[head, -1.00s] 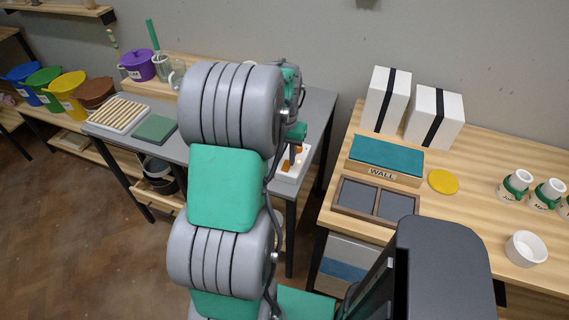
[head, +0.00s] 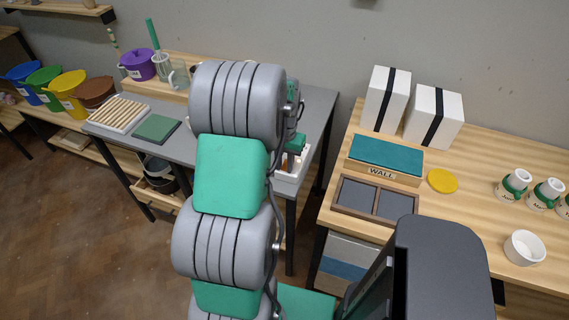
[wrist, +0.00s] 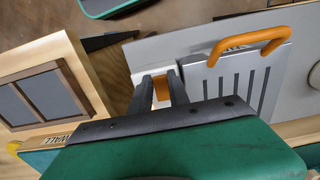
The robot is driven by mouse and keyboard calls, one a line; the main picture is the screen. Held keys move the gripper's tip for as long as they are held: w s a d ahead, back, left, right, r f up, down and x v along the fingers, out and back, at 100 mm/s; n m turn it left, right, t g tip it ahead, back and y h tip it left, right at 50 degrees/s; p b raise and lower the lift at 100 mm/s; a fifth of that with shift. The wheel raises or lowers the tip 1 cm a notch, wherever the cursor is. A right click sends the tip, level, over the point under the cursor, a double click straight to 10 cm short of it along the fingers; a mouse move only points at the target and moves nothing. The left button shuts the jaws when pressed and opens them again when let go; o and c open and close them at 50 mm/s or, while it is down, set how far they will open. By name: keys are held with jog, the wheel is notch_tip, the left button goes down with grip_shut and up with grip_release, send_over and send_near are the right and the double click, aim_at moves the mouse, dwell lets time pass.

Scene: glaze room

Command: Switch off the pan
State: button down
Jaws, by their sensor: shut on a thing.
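In the wrist view a grey slotted unit (wrist: 235,85) with an orange loop handle (wrist: 250,45) lies to the right of my fingers; I cannot tell if it is the pan. A small orange piece (wrist: 161,87) stands at a white box (wrist: 155,72) beside it. My gripper (wrist: 162,84) is shut on this orange piece, one dark finger on each side.
A wooden bench (head: 480,170) stands to the right across a gap, with a WALL block (head: 385,160), a dark divided tray (head: 375,198) and white boxes (head: 388,98). The grey table (head: 315,110) also holds a slatted rack (head: 118,113) and a green pad (head: 157,128).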

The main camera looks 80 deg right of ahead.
jog(key=shift+d+r+y+p, duration=0.2)
jog(key=shift+r+y+p, duration=0.05)
jog(key=shift+y+p, duration=0.65)
jog(key=shift+d+y+p, duration=0.25)
jog(key=shift+y+p, duration=0.3)
jog(key=shift+y, duration=0.25)
jog(key=c, duration=1.5)
grip_release()
jog(key=b+v, duration=0.1)
jog(key=v, duration=0.6)
jog(key=shift+s+d+r, duration=0.1)
jog(key=shift+s+r, duration=0.05)
jog(key=shift+r, duration=0.2)
